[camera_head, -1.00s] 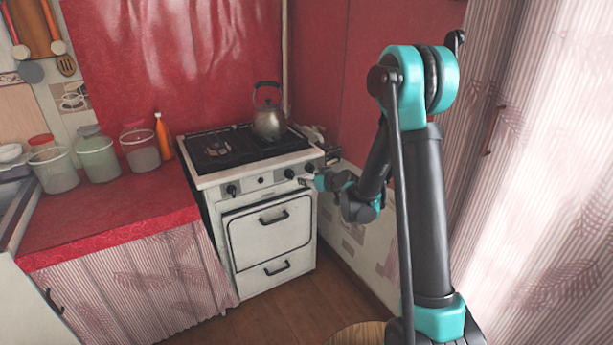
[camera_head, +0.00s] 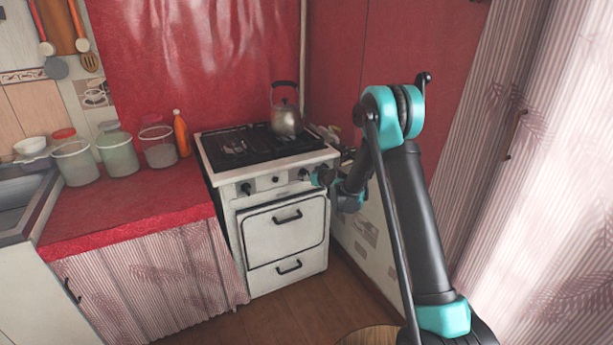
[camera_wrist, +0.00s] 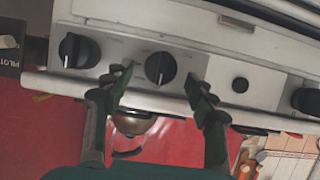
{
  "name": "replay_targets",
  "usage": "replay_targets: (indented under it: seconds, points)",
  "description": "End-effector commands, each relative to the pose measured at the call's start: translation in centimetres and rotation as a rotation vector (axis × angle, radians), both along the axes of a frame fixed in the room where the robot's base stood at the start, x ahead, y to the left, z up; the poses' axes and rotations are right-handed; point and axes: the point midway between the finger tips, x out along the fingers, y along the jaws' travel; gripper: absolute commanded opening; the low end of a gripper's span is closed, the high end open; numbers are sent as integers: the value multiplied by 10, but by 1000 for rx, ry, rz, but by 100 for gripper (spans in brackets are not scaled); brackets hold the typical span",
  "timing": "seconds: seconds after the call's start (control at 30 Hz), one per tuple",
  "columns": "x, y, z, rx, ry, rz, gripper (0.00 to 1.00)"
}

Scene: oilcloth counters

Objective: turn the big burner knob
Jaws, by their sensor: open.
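The stove's front panel has black knobs in a row. In the wrist view one knob (camera_wrist: 160,68), with a light pointer line, sits between the two dark fingers of my gripper (camera_wrist: 160,75). The fingers are open, one on each side, with a gap to the knob. Another knob (camera_wrist: 75,50) lies outside the left finger. A third (camera_wrist: 308,100) is at the right edge. In the head view my gripper (camera_head: 314,178) is at the right end of the panel, beside a knob (camera_head: 303,175). I cannot tell which knob is for the big burner.
A kettle (camera_head: 286,118) stands on the back right of the stove top (camera_head: 218,165). The oven door (camera_head: 283,236) below has a handle. A red counter (camera_head: 130,205) with jars and an orange bottle (camera_head: 181,133) is left. A wall is close on the right.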

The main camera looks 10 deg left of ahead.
Motion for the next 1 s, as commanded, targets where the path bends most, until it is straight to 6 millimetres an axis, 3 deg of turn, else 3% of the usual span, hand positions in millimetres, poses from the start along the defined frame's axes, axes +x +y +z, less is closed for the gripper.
replay_targets:
  seconds: [0.2,0.5,0.9,1.0]
  points:
    - [12,9,-6,0,0,0,57]
    - [14,10,-7,0,0,0,57]
    - [14,10,-7,0,0,0,7]
    - [14,9,-7,2,1,0,7]
